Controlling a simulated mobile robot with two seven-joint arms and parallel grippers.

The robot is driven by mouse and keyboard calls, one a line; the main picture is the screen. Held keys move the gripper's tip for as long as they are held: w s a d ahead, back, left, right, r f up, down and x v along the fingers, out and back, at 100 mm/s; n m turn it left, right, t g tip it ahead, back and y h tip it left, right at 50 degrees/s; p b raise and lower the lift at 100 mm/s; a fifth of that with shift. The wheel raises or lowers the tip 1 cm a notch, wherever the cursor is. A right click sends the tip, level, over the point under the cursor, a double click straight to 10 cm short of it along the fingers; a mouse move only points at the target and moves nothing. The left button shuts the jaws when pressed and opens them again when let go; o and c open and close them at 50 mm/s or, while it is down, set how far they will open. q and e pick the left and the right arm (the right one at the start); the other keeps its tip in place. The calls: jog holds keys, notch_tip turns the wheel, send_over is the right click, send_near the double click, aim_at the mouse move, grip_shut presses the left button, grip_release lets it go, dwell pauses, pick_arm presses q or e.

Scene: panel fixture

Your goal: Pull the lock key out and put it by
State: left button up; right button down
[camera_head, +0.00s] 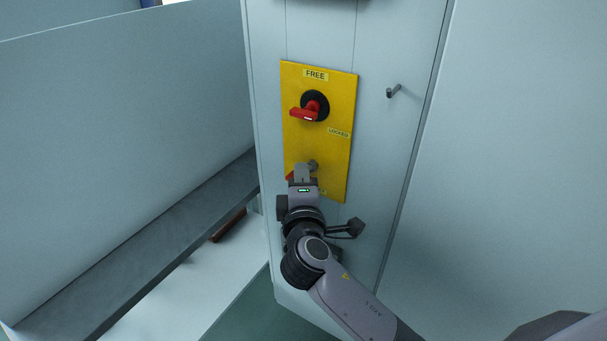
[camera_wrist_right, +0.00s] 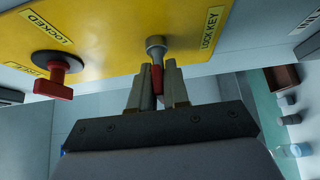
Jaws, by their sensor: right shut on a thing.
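The lock key (camera_wrist_right: 158,79) is a red piece at a grey round lock (camera_wrist_right: 156,45) beside the LOCK KEY label in the right wrist view. My right gripper (camera_wrist_right: 157,85) is shut on the key, with a finger on each side of it. In the head view my right gripper (camera_head: 303,172) is at the lower part of the yellow panel (camera_head: 300,142) and hides most of the key. I cannot tell how deep the key sits in the lock. My left gripper is not in view.
A red rotary handle (camera_head: 305,114) on a black round base points left, between the FREE and LOCKED labels. A small grey peg (camera_head: 393,91) sticks out of the cabinet right of the panel. A grey wall and ledge (camera_head: 150,245) stand at the left.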

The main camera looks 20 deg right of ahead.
jog(key=shift+s+a, duration=0.75)
jog(key=shift+a, duration=0.25)
dwell(0.8)
